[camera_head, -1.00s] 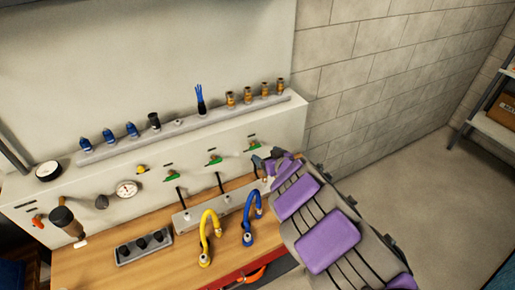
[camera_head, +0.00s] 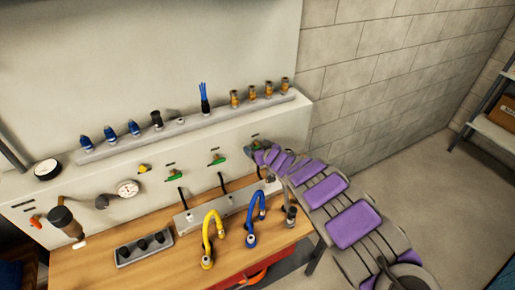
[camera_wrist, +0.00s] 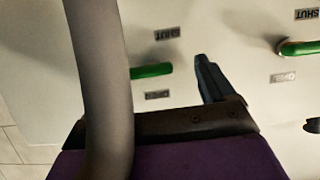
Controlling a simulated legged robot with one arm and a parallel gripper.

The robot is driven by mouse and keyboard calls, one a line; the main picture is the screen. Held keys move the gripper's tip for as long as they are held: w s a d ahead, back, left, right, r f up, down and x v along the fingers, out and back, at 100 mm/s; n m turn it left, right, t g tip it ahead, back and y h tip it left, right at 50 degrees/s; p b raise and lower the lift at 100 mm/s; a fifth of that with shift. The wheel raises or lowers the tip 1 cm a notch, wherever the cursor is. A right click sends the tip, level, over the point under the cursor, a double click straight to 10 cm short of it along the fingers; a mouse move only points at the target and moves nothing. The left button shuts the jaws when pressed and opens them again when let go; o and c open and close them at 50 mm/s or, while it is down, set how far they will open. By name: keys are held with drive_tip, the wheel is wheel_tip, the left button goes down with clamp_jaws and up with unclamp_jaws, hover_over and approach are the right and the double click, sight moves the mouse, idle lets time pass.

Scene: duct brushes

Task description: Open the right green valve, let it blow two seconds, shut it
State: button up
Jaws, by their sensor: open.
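The right green valve (camera_head: 248,150) is on the pale panel, partly covered by my gripper (camera_head: 262,156). In the wrist view, which is upside down, its green handle (camera_wrist: 152,71) lies about level between a SHUT label and an OPEN label. A dark finger (camera_wrist: 210,80) of my open gripper stands to the right of the handle, apart from it in the picture. A thick grey shape crosses the left side and hides the handle's left end; I cannot tell what it is. Contact with the handle cannot be seen.
The middle green valve (camera_head: 217,160) and left green valve (camera_head: 174,176) are along the panel; a neighbouring handle shows in the wrist view (camera_wrist: 300,47). Yellow (camera_head: 207,235) and blue (camera_head: 252,225) hoses stand on the bench below. A shelf (camera_head: 190,125) of brushes runs above.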

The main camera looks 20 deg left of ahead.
drive_tip(key=shift+w+d+r, duration=0.15)
drive_tip(key=shift+d, duration=0.5)
drive_tip(key=shift+w+d+r, duration=0.1)
drive_tip(key=shift+d, duration=0.5)
drive_tip(key=shift+a+f, duration=0.25)
drive_tip(key=shift+a, duration=0.8)
drive_tip(key=c, duration=0.5)
drive_tip(key=shift+w+d+r, duration=0.1)
drive_tip(key=shift+d, duration=0.25)
drive_tip(key=c, duration=0.6)
drive_tip(key=shift+o, duration=0.2)
